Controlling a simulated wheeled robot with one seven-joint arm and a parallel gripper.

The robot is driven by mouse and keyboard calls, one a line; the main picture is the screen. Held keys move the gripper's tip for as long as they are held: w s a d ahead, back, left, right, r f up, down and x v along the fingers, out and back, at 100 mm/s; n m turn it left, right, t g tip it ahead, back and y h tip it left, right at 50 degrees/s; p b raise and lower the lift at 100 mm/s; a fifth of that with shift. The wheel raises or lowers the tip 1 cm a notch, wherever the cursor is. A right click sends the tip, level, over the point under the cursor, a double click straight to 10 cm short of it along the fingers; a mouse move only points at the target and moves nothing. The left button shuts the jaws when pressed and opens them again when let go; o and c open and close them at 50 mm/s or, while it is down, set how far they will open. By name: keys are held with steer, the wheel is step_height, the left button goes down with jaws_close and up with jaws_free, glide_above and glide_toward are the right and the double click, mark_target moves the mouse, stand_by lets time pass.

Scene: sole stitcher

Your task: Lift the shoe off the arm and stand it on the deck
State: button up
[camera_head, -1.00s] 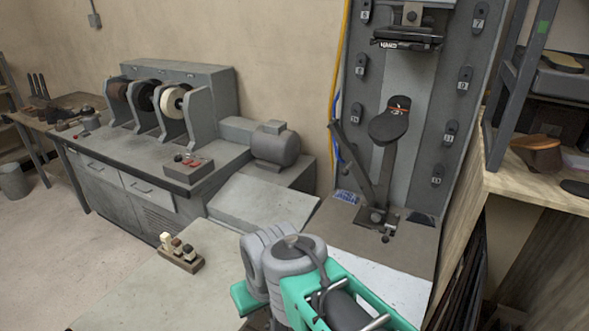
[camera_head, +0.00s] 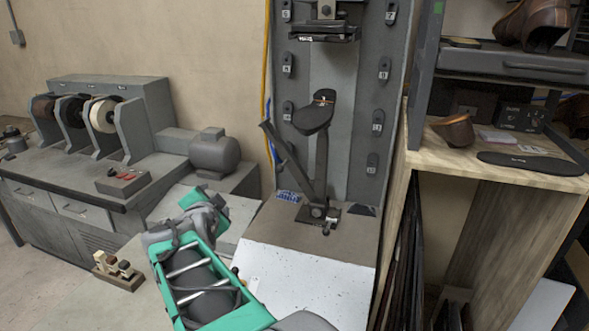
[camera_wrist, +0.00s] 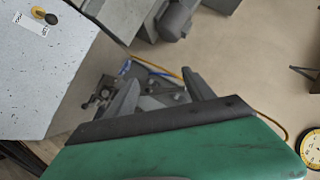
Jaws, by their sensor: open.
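A dark shoe-shaped piece (camera_head: 314,117) with a small orange mark rests sole-up on top of the upright arm (camera_head: 321,165) of the stitching machine. Whether it is a whole shoe or only the arm's own head is hard to tell. The grey-brown deck (camera_head: 275,235) lies around the arm's foot, with a white speckled surface (camera_head: 310,285) in front of it. In the wrist view my gripper (camera_wrist: 165,86) is open and empty, its two grey fingers apart, with the machine's base behind them. The shoe-shaped piece cannot be made out in the wrist view.
A slanted lever (camera_head: 285,157) stands left of the arm, and a press head (camera_head: 325,34) hangs above. A wooden shelf (camera_head: 560,178) with shoes is on the right. A motor (camera_head: 213,154) and grinding bench stand left. A small bottle rack (camera_head: 118,272) is lower left.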

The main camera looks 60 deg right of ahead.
steer(key=s+d+r+m+g+h+b, duration=0.2)
steer(key=s+d+r+m+h, duration=0.2)
steer(key=s+d+m+h, duration=0.55)
steer(key=m+g, duration=0.2)
steer(key=m, duration=0.1)
glide_toward(306, 135)
steer(key=d, duration=0.1)
steer(key=p+x, duration=0.2)
steer(key=p, duration=0.1)
steer(key=r+p+x, duration=0.1)
steer(key=p+x, duration=0.2)
steer(key=shift+w+d+r, duration=0.1)
steer(key=shift+w, duration=0.05)
steer(key=b+x, duration=0.1)
steer(key=x, duration=0.3)
steer(key=shift+f+b, duration=0.35)
steer(key=shift+f, duration=0.05)
steer(key=shift+d+r, duration=0.15)
steer(key=shift+d, duration=0.15)
steer(key=shift+c, duration=0.3)
